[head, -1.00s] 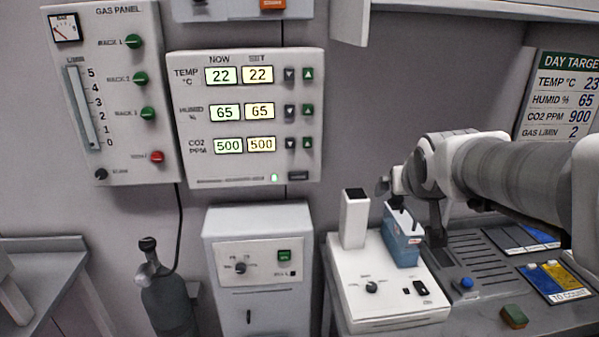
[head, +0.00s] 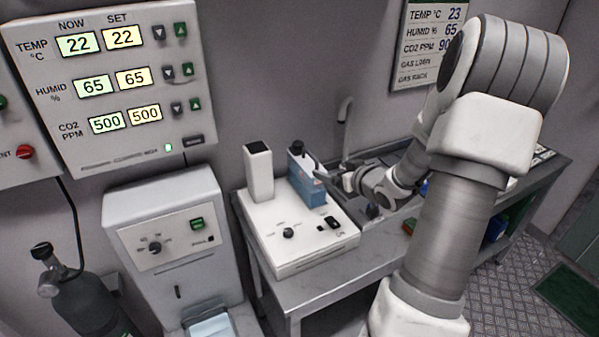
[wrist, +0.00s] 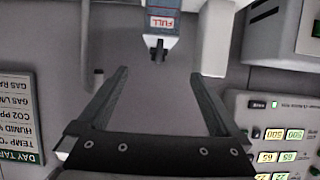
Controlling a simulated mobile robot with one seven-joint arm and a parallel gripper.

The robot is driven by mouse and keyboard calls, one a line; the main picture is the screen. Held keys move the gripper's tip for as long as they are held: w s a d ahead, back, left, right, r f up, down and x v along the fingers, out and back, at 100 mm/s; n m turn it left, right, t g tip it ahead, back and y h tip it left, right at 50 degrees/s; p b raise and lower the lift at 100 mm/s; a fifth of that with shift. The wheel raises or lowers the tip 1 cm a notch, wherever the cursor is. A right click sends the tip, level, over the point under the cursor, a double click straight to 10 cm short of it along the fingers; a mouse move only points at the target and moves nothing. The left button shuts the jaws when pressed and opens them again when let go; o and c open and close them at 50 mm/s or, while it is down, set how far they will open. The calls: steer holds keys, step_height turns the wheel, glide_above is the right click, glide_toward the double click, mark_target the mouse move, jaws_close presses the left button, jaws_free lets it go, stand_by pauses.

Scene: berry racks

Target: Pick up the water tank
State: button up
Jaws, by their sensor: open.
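The water tank (head: 308,182) is a pale box with a blue lower part and a black knob on top. It stands upright on the white base unit (head: 295,262), beside a white post. In the wrist view the tank (wrist: 163,20) shows upside down at the top edge, with a red FULL label and its black knob pointing down the picture. My gripper (wrist: 160,75) is open and empty, its two fingers apart with the knob beyond their tips. In the head view my gripper (head: 332,180) is just right of the tank, its fingers small and partly unclear.
The white post (head: 259,173) rises from the base unit left of the tank. A grey bench (head: 340,283) carries the unit. A grey cabinet (head: 165,235) and a dark gas bottle (head: 85,295) stand left. A control panel (head: 110,85) hangs on the wall behind.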

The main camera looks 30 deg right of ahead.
glide_toward(305, 159)
steer(key=x, duration=0.4)
steer(key=shift+x, duration=2.7)
steer(key=shift+f, duration=0.15)
steer(key=shift+c, duration=0.2)
jaws_close()
